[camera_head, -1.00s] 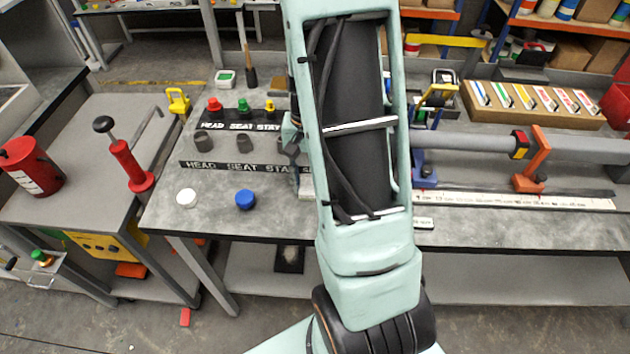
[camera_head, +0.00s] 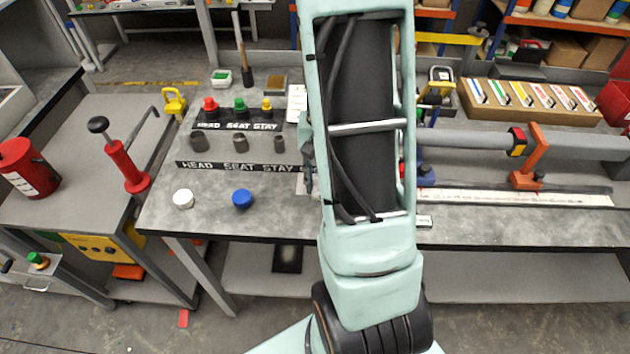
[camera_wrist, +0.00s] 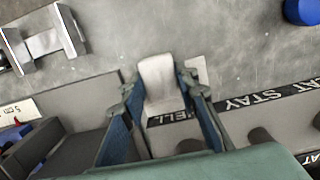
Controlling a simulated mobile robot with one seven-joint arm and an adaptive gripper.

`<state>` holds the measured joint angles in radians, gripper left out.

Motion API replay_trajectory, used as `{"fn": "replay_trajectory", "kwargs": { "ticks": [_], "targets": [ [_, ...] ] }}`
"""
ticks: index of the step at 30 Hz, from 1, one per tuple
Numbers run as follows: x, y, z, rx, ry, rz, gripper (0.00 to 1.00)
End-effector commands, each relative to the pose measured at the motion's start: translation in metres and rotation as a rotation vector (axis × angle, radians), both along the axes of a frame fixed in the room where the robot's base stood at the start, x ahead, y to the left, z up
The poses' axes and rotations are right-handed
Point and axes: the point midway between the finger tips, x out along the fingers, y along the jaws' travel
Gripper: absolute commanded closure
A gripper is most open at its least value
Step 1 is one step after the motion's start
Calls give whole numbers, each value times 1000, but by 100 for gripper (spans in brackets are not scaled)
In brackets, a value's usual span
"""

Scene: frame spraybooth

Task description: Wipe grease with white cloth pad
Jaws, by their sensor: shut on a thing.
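The white cloth pad (camera_wrist: 160,80) is held between the fingertips of my gripper (camera_wrist: 157,95) in the wrist view, over the grey bench top. Whether the pad touches the surface I cannot tell. In the head view my own arm hides the pad and most of my gripper. The grey bench top (camera_head: 215,222) is mottled, and I cannot make out a distinct grease patch on it. Below the pad in the wrist view lies a black label strip (camera_wrist: 255,98) with white lettering.
A white cap (camera_head: 183,199) and a blue cap (camera_head: 242,199) sit at the bench's front left. Dark sockets (camera_head: 239,144) stand between label strips. A grey tube (camera_head: 465,140) with an orange clamp (camera_head: 529,160) spans the right. The front-left strip of bench is mostly clear.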

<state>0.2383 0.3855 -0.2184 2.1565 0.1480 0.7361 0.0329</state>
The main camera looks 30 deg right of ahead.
Motion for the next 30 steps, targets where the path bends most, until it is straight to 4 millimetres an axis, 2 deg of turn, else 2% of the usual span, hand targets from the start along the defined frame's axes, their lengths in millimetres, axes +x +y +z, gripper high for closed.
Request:
{"fn": "replay_trajectory", "kwargs": {
  "ticks": [7,18,30],
  "targets": [
    [-9,-14,1,0,-1,0,91],
    [-10,-15,4,0,-2,1,91],
    [-9,-15,41,0,-2,1,91]
  ]
}}
